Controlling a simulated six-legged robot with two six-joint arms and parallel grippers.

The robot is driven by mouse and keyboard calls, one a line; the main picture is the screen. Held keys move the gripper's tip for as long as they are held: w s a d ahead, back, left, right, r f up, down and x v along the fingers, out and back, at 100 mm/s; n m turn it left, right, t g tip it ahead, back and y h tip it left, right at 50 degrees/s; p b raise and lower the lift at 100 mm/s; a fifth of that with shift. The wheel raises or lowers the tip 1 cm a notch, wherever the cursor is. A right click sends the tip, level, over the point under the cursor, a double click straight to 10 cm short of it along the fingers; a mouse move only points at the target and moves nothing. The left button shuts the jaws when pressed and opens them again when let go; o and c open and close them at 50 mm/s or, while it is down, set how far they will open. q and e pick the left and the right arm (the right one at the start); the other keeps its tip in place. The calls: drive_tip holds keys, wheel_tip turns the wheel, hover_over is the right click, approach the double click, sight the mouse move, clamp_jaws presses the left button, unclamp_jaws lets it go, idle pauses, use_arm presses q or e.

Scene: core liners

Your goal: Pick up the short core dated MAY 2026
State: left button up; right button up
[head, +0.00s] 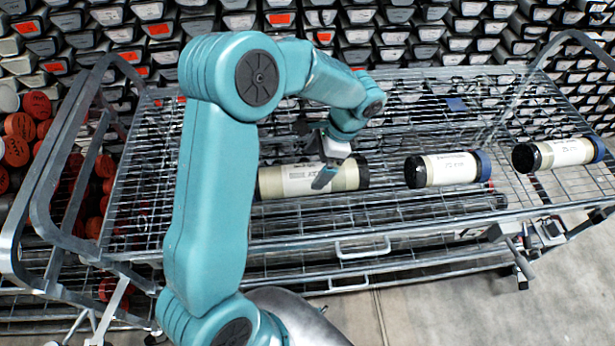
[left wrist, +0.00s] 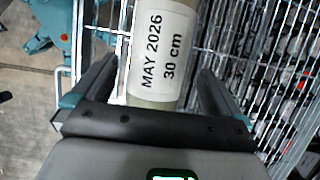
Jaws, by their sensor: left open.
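The core dated MAY 2026 (left wrist: 163,50) lies between the spread fingers of my left gripper in the left wrist view. Its white label also reads 30 cm. In the head view my left gripper (head: 326,172) is over a cream core (head: 290,180) with a black right end cap, lying on the wire cart; its left part is hidden behind my arm. The left gripper is open, with its fingers on either side of the core and gaps visible on both sides. My right gripper is not in view.
Two more labelled cores, a middle one (head: 447,169) and a far right one (head: 560,153), lie to the right on the wire cart (head: 400,212). Both have black and blue ends. Looped metal rails stand at the cart's ends. Racks of stacked liners (head: 480,30) fill the back.

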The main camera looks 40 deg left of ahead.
sight(306, 176)
use_arm(q)
drive_tip(key=shift+a+f, duration=0.15)
drive_tip(key=shift+f, duration=0.3)
drive_tip(key=shift+s+a+f, duration=0.15)
drive_tip(key=shift+s+f, duration=0.05)
drive_tip(key=shift+s, duration=0.05)
drive_tip(key=p+x, duration=0.1)
drive_tip(key=x, duration=0.4)
drive_tip(key=shift+s+r, duration=0.2)
drive_tip(key=shift+s, duration=0.05)
drive_tip(key=shift+w, duration=0.1)
drive_tip(key=c, duration=1.5)
drive_tip(key=shift+w, duration=0.1)
drive_tip(key=shift+c, duration=1)
drive_tip(key=shift+r, duration=0.1)
